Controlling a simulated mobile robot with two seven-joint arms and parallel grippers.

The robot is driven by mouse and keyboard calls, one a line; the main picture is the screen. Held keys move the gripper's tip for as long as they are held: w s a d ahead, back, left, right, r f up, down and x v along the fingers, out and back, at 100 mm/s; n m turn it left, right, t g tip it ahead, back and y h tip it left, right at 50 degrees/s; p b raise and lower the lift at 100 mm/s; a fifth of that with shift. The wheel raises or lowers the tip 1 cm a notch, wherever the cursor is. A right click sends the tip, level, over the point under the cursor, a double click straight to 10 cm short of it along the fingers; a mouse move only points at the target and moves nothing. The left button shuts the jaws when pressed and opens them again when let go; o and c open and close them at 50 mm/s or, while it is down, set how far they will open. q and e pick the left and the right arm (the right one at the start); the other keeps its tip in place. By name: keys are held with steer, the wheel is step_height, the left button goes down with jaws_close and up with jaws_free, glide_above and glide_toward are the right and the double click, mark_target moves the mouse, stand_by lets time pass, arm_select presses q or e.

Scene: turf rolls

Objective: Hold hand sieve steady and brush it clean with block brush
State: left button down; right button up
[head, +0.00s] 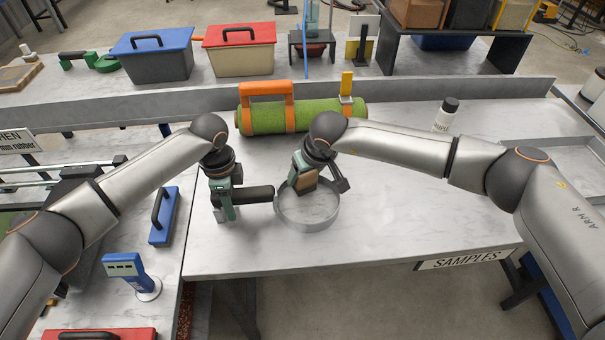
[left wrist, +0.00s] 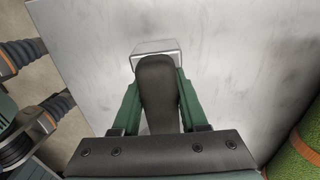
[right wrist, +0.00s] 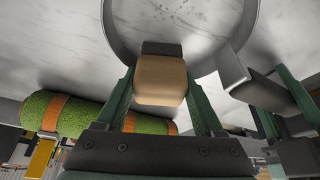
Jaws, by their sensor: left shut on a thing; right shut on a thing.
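The hand sieve is a round metal ring (head: 334,215) with a dark handle (head: 254,194), low over the table. My left gripper (head: 224,196) is shut on that handle, which also shows between its green fingers in the left wrist view (left wrist: 158,88). The block brush (head: 306,181) has a tan block and dark bristles. In the right wrist view the brush (right wrist: 160,80) overlaps the ring (right wrist: 120,45); I cannot tell whether the bristles touch. A few dark specks show inside the ring.
A green turf roll (head: 328,112) with orange straps lies behind the grippers. A white bottle (head: 445,117) stands at the back right. A blue tool (head: 163,215) and a blue device (head: 128,268) are on the left table.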

arm_select(q)
steer(key=shift+a+f, duration=0.1)
steer(key=shift+a, duration=0.1)
arm_select(e)
steer(key=shift+s+d+f, duration=0.1)
steer(key=shift+s+d, duration=0.05)
steer(key=shift+s, duration=1.1)
steer(key=shift+s+d+r, duration=0.1)
steer(key=shift+s+d, duration=0.1)
steer(key=shift+s, duration=1)
steer(key=shift+s+d+f, duration=0.1)
steer(key=shift+s+d, duration=0.05)
steer(key=shift+s, duration=1.1)
steer(key=shift+w+a, duration=0.2)
steer(key=shift+w, duration=3.7)
arm_select(q)
steer(key=shift+d, duration=0.1)
arm_select(e)
steer(key=shift+w+d+r, duration=0.1)
steer(key=shift+r, duration=2.9)
steer(key=shift+r, duration=0.1)
steer(key=shift+r, duration=1.4)
